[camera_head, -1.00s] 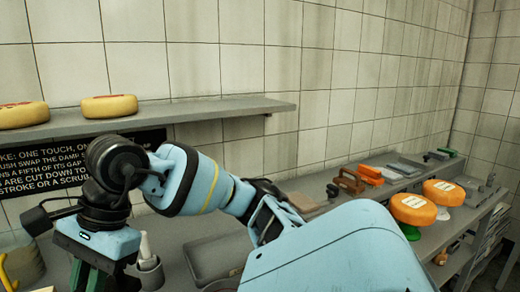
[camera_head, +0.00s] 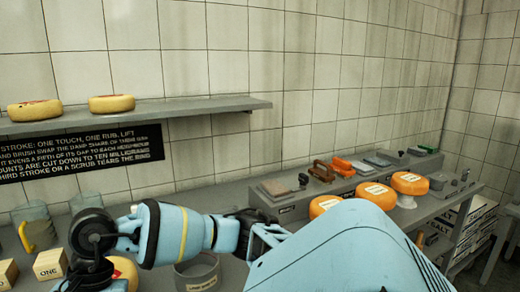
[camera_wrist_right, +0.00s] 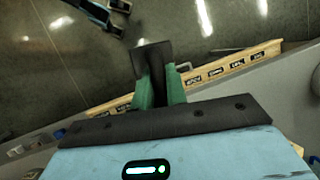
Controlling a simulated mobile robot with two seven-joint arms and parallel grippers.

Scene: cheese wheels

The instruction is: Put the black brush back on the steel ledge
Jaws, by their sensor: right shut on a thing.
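My right gripper (camera_wrist_right: 158,92) has green fingers. In the right wrist view it is shut on a dark, flat-ended thing, apparently the black brush (camera_wrist_right: 152,56), which sticks out past the fingertips. In the head view my right arm reaches across to the lower left, and its fingers and the brush are below the picture's edge. The grey steel ledge (camera_head: 269,207) runs along the back of the bench to the right of that hand, with brushes and blocks on it. My left gripper is not in view.
On the ledge are a brown brush (camera_head: 322,171), an orange brush (camera_head: 343,166) and grey blocks. Orange cheese wheels (camera_head: 377,194) stand in front of it. A grey pot (camera_head: 197,273), wooden blocks (camera_head: 50,265) and a jug (camera_head: 33,226) are near my right arm. A wall shelf (camera_head: 200,107) holds yellow wheels.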

